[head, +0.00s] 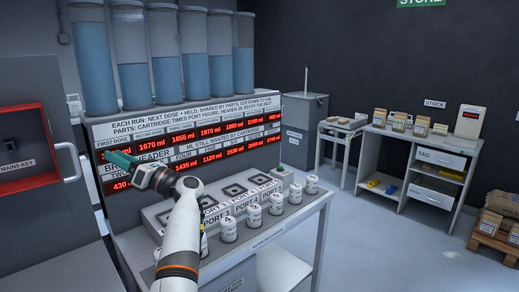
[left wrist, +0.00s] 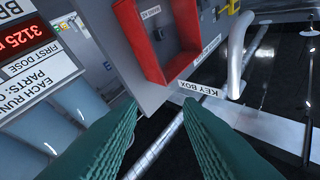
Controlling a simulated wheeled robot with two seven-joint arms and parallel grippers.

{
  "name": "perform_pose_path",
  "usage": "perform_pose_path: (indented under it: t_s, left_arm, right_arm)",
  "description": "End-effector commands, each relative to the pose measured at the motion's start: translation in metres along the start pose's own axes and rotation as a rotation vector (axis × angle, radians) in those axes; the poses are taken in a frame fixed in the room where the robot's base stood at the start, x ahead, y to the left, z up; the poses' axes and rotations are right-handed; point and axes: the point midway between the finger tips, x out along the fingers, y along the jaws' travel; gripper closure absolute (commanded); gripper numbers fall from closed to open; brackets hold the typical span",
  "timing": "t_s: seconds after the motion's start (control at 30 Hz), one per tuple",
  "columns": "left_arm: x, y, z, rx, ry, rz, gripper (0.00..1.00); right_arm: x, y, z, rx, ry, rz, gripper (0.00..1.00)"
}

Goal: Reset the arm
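My left arm, white with an orange band, reaches up over the bench in the head view. Its left gripper (head: 120,160) has teal fingers and is in front of the lower left of the red-digit display panel (head: 190,138); whether it touches the panel is unclear. In the left wrist view the two ribbed green fingers of the gripper (left wrist: 158,100) stand apart with nothing between them. Beyond them is the red-framed key box (left wrist: 150,45), seen tilted. My right gripper is in neither view.
Several numbered white cartridges (head: 253,217) stand along the bench (head: 290,226) front. Blue-filled hoppers (head: 167,77) rise behind. A shelf table (head: 390,178) stands at back right, with clear floor before it.

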Motion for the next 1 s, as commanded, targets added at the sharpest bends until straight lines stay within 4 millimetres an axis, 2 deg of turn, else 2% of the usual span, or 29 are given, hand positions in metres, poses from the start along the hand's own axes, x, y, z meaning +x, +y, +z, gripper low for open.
perform_pose_path:
  t_s: [0.03,0.13,0.27,0.37,0.47,0.53,0.67,0.77,0.8,0.9,1.0]
  left_arm:
    - [-0.001,0.007,0.013,0.081,0.1,0.045,0.67]
    - [-0.011,0.02,0.028,0.26,0.314,0.148,0.67]
    - [-0.046,0.035,0.052,0.519,0.601,0.284,0.67]
    - [-0.085,0.042,0.079,0.729,0.825,0.39,0.67]
    - [-0.132,0.042,0.114,0.942,1.053,0.5,0.67]
    - [-0.167,0.036,0.144,1.09,1.213,0.578,0.67]
    - [-0.231,0.009,0.209,1.355,1.516,0.727,0.67]
    - [-0.274,-0.027,0.261,1.536,1.748,0.846,0.67]
    - [-0.289,-0.045,0.281,1.601,1.838,0.895,0.67]
    - [-0.316,-0.09,0.323,1.727,2.036,1.007,0.67]
    - [-0.332,-0.128,0.35,1.806,2.182,1.094,0.67]
  right_arm:
    - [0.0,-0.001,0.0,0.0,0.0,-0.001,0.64]
    - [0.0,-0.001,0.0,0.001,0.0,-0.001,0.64]
    - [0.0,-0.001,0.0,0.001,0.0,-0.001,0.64]
    - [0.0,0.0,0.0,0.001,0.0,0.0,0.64]
    - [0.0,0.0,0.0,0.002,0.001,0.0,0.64]
    - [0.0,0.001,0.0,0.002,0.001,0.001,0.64]
    - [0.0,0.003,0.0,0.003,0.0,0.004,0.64]
    - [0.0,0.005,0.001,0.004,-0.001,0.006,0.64]
    - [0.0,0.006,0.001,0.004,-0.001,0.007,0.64]
    - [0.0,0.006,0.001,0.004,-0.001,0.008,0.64]
    - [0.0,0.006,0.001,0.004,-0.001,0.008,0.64]
